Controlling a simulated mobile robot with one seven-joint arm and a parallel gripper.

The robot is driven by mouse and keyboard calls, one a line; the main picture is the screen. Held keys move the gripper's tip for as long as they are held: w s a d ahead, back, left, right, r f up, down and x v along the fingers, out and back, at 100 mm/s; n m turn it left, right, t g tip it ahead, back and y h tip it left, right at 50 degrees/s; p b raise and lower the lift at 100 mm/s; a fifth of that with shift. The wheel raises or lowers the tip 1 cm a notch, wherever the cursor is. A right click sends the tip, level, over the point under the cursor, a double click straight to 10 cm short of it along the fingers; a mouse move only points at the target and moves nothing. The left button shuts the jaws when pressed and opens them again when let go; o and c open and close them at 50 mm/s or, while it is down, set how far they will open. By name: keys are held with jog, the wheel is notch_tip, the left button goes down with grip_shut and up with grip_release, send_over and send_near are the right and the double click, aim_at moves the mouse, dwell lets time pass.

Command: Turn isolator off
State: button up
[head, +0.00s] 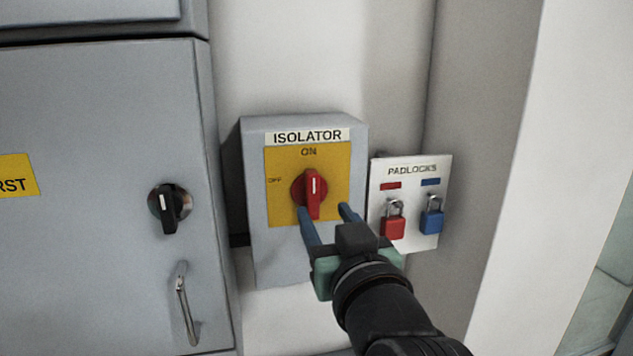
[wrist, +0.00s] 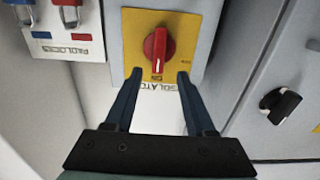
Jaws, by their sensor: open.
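The isolator (head: 257,200) is a grey box with a yellow plate marked ON at the top and OFF at the left. Its red knob (head: 312,194) stands upright, its white line toward ON. In the wrist view, which is upside down, the red knob (wrist: 158,48) shows beyond the fingertips, its white line toward the ON mark. My gripper (head: 325,209) is open and empty in front of the isolator, low and right of the knob in the head view. In the wrist view my gripper (wrist: 158,74) has its blue fingers spread either side of the knob's line, apart from it.
A padlock board (head: 411,172) with a red padlock (head: 394,222) and a blue padlock (head: 432,217) hangs close on the isolator's right. On the left stands a grey cabinet (head: 90,110) with a black rotary switch (head: 170,207) and a metal handle (head: 187,305).

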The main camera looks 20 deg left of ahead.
aim_at(314, 192)
jog(key=p+x, duration=0.2)
jog(key=x, duration=0.4)
jog(key=shift+r, duration=0.2)
jog(key=shift+p+x, duration=0.35)
jog(key=shift+x, duration=0.65)
jog(key=shift+f, duration=0.15)
jog(key=shift+d, duration=0.1)
grip_shut()
